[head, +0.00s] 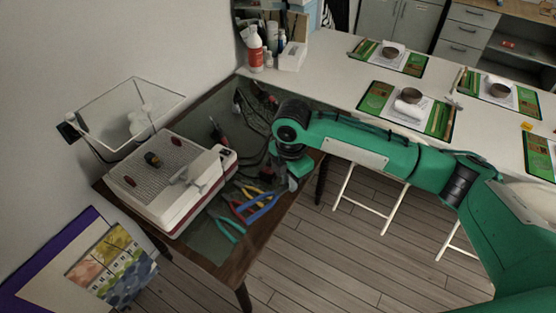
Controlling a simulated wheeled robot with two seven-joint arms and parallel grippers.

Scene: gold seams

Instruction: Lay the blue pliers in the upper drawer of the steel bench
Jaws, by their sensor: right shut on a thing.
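The blue pliers (258,208) are at the right side of the dark work table, among other pliers, with their blue handles pointing lower left. My right gripper (291,184) points down at the table's right edge, at the upper right end of the blue pliers. It is shut on them; its fingertips and the pliers' head are partly hidden. A grey steel bench with drawers (462,34) stands at the far upper right. Its upper drawer (475,16) looks shut. My left gripper is not in view.
Red and yellow pliers (240,209) and teal pliers (230,230) lie close by. A white and red machine (172,180) fills the table's left. A long white table (335,80) with several place settings stands between here and the bench. Wooden floor (335,250) is clear in front.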

